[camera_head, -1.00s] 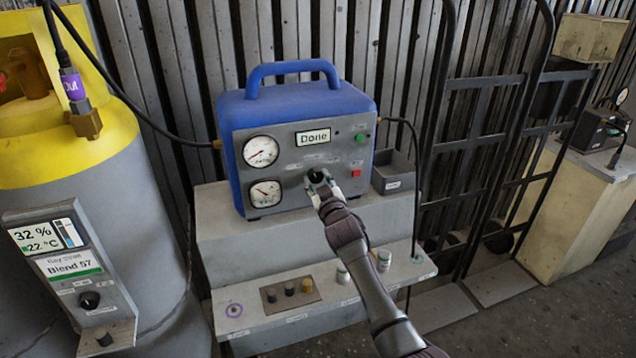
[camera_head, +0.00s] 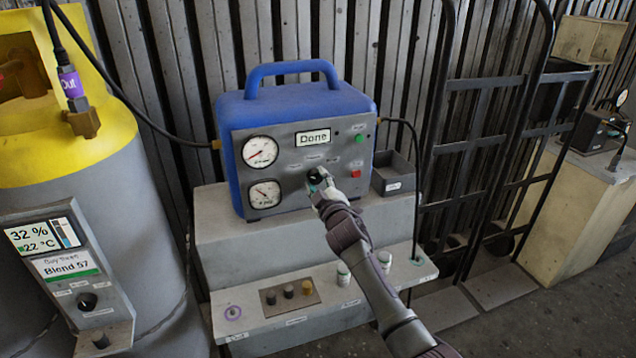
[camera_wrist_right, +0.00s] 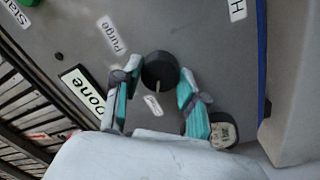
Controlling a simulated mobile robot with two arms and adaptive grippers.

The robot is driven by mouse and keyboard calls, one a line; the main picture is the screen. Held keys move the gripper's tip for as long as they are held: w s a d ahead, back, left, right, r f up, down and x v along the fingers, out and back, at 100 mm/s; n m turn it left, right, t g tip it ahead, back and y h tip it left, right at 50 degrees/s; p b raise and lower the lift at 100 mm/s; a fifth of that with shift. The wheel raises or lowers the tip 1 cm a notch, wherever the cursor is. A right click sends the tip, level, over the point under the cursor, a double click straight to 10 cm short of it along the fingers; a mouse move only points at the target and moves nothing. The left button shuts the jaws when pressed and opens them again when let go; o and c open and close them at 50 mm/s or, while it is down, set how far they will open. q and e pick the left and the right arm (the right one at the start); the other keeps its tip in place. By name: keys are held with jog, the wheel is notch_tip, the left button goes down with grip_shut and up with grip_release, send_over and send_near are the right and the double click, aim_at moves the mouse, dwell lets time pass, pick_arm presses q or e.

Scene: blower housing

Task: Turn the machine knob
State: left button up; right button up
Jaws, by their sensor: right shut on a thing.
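The blue machine (camera_head: 292,105) with a grey front panel stands on a grey stepped bench. Its small display (camera_head: 312,138) reads "Done". The black round knob (camera_wrist_right: 160,70) sits on the panel, with a "Purge" label near it; in the head view the knob (camera_head: 316,175) is partly covered by my gripper. My right gripper (camera_head: 321,185) is at the panel, shut on the knob. In the right wrist view its two teal-padded fingers (camera_wrist_right: 156,86) lie on either side of the knob. My left gripper is not in view.
Two gauges (camera_head: 261,152) are left of the knob; green and red buttons (camera_head: 356,173) are right. A grey open box (camera_head: 393,175) stands right of the machine. A grey-yellow tank (camera_head: 80,190) is at left, a black hand truck (camera_head: 490,150) at right.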

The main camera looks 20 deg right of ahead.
dwell(0.3)
jog(key=o, duration=1.1)
jog(key=shift+o, duration=0.2)
jog(key=s, duration=1.2)
jog(key=shift+f, duration=0.4)
